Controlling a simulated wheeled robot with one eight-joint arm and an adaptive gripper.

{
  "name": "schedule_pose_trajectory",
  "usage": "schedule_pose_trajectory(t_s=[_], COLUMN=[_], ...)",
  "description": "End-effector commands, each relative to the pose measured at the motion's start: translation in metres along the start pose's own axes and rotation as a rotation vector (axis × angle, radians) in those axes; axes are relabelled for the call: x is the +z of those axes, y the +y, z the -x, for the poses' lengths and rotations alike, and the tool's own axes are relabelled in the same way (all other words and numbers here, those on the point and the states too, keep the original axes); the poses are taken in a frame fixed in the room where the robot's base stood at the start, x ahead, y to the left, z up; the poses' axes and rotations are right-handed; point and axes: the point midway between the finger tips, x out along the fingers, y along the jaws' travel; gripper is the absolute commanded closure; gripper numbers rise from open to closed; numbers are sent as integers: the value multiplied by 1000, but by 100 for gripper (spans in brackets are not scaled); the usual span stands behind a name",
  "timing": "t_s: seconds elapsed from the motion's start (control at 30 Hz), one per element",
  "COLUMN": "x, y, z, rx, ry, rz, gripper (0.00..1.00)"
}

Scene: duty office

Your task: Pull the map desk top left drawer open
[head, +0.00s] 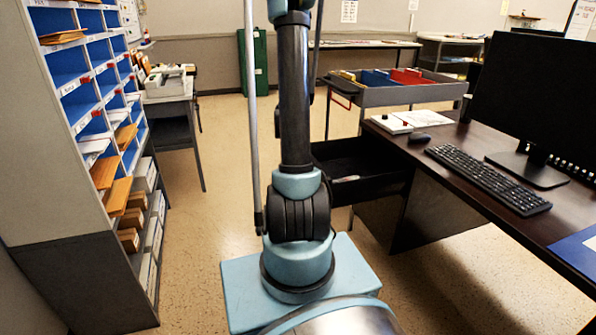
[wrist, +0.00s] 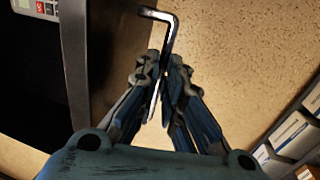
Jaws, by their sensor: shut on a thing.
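The map desk (head: 470,205) is dark brown and stands on the right in the head view. Its top left drawer (head: 362,160) sticks out from the desk to the left, with the dark inside showing; my arm hides part of it. In the wrist view the drawer's grey edge (wrist: 74,60) runs down the left, beside a dark interior. A bent metal handle (wrist: 171,32) stands out from the drawer front. My gripper (wrist: 163,72) is shut on the handle, fingers on both sides of its bar. The gripper is hidden behind my arm in the head view.
A blue pigeonhole shelf (head: 85,115) lines the left. Speckled floor (head: 225,140) between is clear.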

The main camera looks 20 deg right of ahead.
Motion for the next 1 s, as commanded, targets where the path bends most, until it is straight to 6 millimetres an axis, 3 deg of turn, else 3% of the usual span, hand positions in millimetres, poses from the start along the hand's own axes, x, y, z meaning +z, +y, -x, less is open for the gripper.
schedule_pose_trajectory(t_s=[0.27, 0.3, 0.37, 0.77, 1.0], x=[-2, -2, -2, -1, -1], y=[1, 1, 1, 1, 1], z=[0, 0, 0, 2, 21], rx=[-1, -1, 0, 0, 0], ry=[2, 3, 3, 2, 1], rz=[-1, -1, -1, -1, 0], gripper=[100, 85, 71, 71, 71])
